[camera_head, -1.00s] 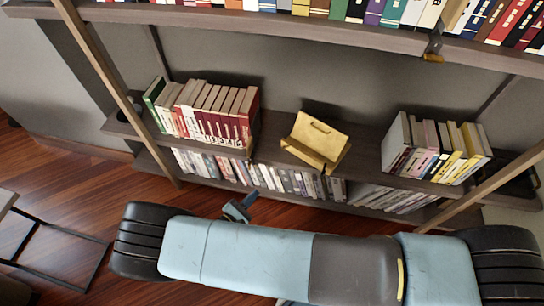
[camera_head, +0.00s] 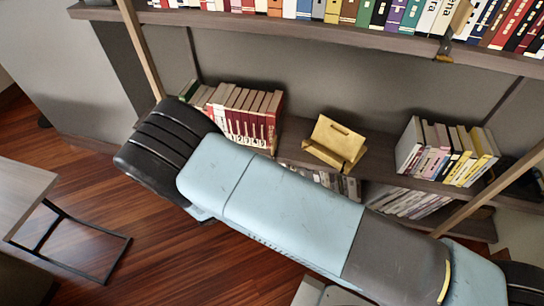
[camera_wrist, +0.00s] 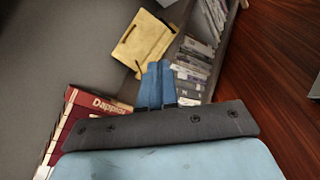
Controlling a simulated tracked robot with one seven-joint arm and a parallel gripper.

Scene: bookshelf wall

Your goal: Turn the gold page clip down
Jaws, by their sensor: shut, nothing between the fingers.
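The gold book stand (camera_head: 335,143) is on the middle shelf, between two groups of books. A small gold page clip (camera_head: 341,129) shows near the top of its panel; its exact angle is too small to tell. In the wrist view the stand (camera_wrist: 143,42) lies tilted just beyond my fingertips. My gripper (camera_wrist: 155,82) is shut and empty, with its blue fingers side by side and pointing at the stand's lower part, apparently apart from it. In the head view my arm hides the gripper.
Red and white books (camera_head: 240,115) are left of the stand, and mixed books (camera_head: 447,150) are right of it. A lower shelf holds books (camera_wrist: 193,65). The upper shelf (camera_head: 300,28) runs overhead. A small table (camera_head: 25,190) is at the left.

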